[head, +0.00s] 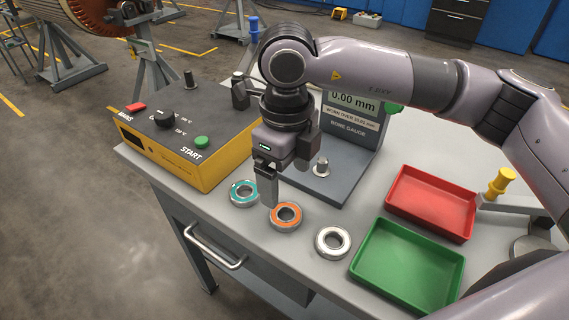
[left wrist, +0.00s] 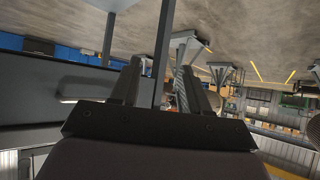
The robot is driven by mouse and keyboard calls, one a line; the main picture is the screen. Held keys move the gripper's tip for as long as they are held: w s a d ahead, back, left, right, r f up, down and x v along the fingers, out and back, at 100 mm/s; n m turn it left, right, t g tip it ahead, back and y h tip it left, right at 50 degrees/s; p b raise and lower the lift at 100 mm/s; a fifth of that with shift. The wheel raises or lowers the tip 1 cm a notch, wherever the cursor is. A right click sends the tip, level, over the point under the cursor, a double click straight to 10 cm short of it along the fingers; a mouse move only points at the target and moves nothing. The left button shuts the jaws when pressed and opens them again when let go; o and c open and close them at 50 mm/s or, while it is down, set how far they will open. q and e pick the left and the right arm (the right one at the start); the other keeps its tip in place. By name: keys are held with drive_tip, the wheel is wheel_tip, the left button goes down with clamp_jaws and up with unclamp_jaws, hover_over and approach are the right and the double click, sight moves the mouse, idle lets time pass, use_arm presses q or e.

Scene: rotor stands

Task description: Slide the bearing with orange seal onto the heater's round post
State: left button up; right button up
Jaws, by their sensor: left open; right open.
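The bearing with orange seal (head: 286,217) lies flat on the table in the head view, between two other bearings. The heater (head: 205,165) is a yellow box with a dark sloping top. Its round post (head: 188,79) stands bare at the back of the top. My right gripper (head: 267,190) points down just above and left of the orange-sealed bearing, open and empty. Its near finger hides part of the gap between the fingers. My left gripper (left wrist: 160,80) shows only in the left wrist view, open with nothing between its fingers.
A bearing with teal seal (head: 243,194) lies close to the left and a pale bearing (head: 332,242) to the right. A bore gauge stand (head: 340,190) with a short post is behind. Red (head: 432,203) and green (head: 408,267) trays occupy the right. The table's front edge is near.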

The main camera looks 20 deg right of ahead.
sight(286, 219)
wheel_tip(286, 219, down, 8)
drive_tip(key=b, duration=0.6)
drive_tip(key=shift+f, duration=0.45)
drive_tip(key=c, duration=0.9)
